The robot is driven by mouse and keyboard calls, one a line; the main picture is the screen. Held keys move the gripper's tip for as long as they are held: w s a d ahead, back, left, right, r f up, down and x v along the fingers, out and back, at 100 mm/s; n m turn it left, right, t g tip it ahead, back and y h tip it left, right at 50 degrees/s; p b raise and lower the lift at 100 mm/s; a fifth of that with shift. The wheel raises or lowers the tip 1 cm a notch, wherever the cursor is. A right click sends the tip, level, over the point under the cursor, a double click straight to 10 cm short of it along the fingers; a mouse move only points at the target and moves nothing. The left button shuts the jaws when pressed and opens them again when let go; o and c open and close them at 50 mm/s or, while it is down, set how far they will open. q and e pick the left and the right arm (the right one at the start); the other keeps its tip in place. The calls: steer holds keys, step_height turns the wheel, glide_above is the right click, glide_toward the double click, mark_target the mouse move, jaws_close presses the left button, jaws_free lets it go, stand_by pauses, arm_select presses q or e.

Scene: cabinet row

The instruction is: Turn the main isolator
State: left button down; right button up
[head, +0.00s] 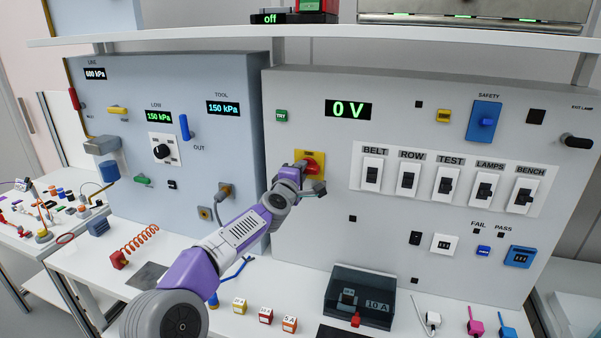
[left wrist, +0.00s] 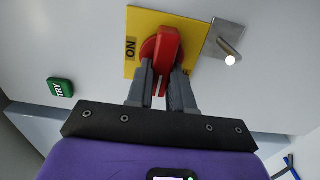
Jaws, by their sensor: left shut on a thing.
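The main isolator is a red rotary handle (head: 311,167) on a yellow plate (head: 301,156) at the left part of the grey panel. In the left wrist view the red handle (left wrist: 166,50) stands on the yellow plate (left wrist: 144,23), with "ON" printed on it. My left gripper (left wrist: 163,80) is shut on the red handle, one grey finger on each side. In the head view my left gripper (head: 303,181) covers part of the handle and plate. The display (head: 348,109) above reads 0 V. My right gripper is not in view.
A metal hasp or bracket (left wrist: 224,40) sits beside the plate. A green TRY button (head: 282,116) is up left. A row of switches (head: 450,182) lies to the right. A dark clear-lidded box (head: 360,297) and small colored blocks (head: 266,315) stand on the bench below.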

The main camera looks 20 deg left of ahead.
arm_select(q)
steer(key=shift+r, duration=0.15)
steer(key=c, duration=1)
jaws_free()
steer(key=s+b, duration=0.2)
steer(key=s, duration=0.5)
steer(key=shift+s+b, duration=0.25)
steer(key=shift+b, duration=0.05)
steer(key=shift+a, duration=0.1)
